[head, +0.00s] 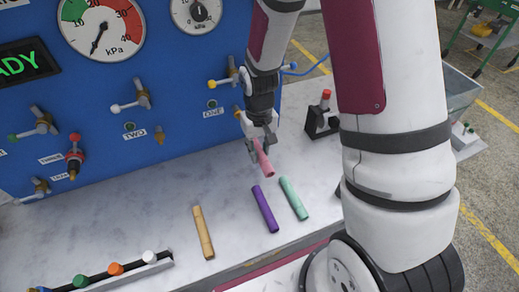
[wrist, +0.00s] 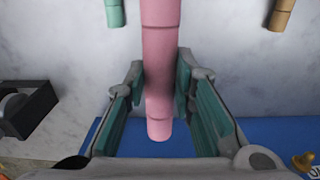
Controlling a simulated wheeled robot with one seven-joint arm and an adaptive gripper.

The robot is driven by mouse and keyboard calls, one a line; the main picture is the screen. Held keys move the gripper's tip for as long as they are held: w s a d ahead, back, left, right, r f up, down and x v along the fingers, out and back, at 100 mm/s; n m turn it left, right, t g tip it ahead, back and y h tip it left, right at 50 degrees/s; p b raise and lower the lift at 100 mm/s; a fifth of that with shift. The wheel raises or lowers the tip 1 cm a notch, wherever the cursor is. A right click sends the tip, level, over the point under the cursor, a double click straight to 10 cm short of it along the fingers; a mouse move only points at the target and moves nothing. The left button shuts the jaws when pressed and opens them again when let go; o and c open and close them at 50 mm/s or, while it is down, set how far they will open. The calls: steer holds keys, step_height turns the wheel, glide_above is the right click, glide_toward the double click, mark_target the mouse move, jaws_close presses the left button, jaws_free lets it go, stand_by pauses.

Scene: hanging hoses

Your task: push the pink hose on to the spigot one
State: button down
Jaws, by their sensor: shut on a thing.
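The pink hose (head: 264,161) is gripped by my gripper (head: 256,148) above the bench, tilted in the head view. In the wrist view the pink hose (wrist: 162,60) lies between the two finger pads (wrist: 162,98), and one end sticks out a little past them towards the blue panel. Spigot one (head: 237,110) is a small brass stub beside the ONE label (head: 213,112), partly hidden by my gripper. The hose is apart from it. A brass spigot (wrist: 303,160) shows at the wrist view's lower right; I cannot tell which one it is.
Purple (head: 265,209), green (head: 293,198) and tan (head: 203,232) hoses lie on the bench. A black holder with a red top (head: 322,115) stands right of my gripper. A yellow-tipped valve (head: 228,80) juts from the panel above spigot one. Spigot two (head: 159,133) is further left.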

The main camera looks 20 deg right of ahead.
steer(key=shift+w+b, duration=1.05)
steer(key=shift+w, duration=1.75)
steer(key=shift+w+b, duration=0.5)
steer(key=shift+w, duration=1.65)
stand_by(3.1)
